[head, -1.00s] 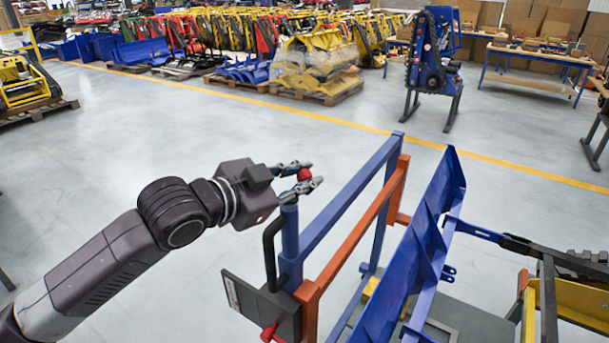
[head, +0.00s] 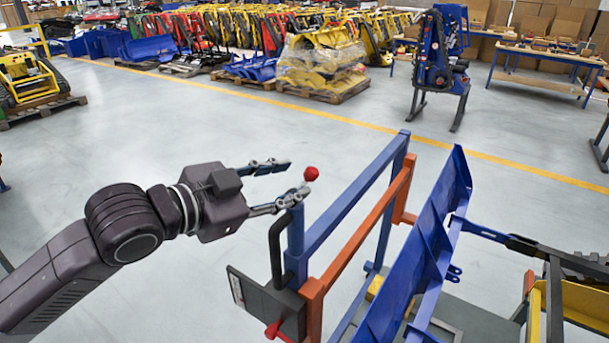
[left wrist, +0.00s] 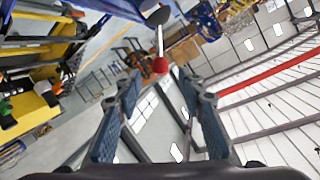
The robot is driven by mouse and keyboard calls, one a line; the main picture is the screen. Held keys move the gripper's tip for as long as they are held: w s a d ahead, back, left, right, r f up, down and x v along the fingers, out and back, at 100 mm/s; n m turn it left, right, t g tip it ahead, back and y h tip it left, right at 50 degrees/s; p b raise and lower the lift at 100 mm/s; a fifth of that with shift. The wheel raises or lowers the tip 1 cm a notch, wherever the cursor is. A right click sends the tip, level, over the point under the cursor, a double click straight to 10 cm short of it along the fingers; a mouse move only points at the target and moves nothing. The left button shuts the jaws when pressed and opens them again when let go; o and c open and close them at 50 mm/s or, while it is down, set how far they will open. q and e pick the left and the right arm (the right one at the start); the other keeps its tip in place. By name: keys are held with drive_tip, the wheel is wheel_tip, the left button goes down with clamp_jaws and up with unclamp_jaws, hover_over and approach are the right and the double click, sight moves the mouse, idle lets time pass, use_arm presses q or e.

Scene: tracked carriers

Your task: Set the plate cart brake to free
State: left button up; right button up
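The plate cart (head: 343,214) is a blue and orange frame in the lower middle of the head view. A red knob (head: 311,173) sits just above its near left blue post; it looks like the brake lever's knob. The left wrist view shows a red knob (left wrist: 161,66) on a thin pale rod, beyond the fingertips. My left gripper (head: 294,178) is open and empty, left of the knob, with its fingers pointing right towards it. The lower fingertip is near the post top; I cannot tell whether it touches. My right gripper is not in view.
A black handle (head: 277,250) and a dark panel (head: 262,305) with a red grip (head: 274,330) are on the cart's near end. A blue plate (head: 425,250) stands right of the frame. The grey floor (head: 130,130) left of the cart is clear.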

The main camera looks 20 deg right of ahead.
use_arm(q)
drive_tip(key=v, duration=0.5)
drive_tip(key=shift+s+a, duration=0.1)
